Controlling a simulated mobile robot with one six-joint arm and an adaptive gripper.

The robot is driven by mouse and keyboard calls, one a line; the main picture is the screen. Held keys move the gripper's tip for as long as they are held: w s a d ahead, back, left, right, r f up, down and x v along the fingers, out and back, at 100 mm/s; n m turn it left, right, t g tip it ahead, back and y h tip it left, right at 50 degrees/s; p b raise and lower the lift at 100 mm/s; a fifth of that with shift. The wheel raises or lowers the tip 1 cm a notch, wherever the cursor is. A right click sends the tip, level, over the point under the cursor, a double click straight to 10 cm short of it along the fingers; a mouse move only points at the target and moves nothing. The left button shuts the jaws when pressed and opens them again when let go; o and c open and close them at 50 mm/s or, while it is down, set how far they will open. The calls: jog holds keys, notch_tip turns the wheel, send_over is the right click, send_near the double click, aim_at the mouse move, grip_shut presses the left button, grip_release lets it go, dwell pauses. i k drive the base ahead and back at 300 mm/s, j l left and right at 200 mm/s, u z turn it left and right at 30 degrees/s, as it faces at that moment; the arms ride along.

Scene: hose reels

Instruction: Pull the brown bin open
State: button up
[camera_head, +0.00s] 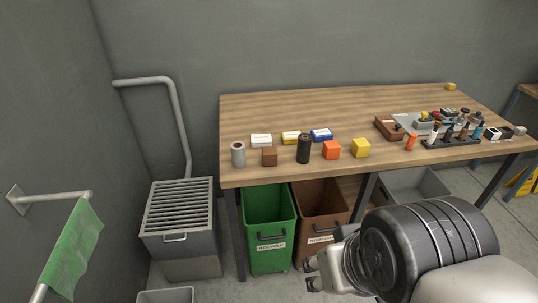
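The brown bin (318,200) stands under the workbench, right of the green bin. Its front carries a dark handle (321,239) above a pale label. My arm hides the lower right part of the bin. My gripper (313,274) points left, low in front of the bin and below its handle in the picture. Its two fingertips show apart, with nothing seen between them. I see no contact with the handle.
The green recycle bin (268,225) stands close on the left. A table leg (364,196) is right of the brown bin, with a grey bin (415,187) beyond. A grated metal unit (180,225) stands at left. The workbench top (290,108) overhangs the bins.

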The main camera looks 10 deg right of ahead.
aim_at(321, 206)
jog(key=z, duration=0.65)
jog(key=i+l, duration=0.15)
jog(key=i, duration=0.95)
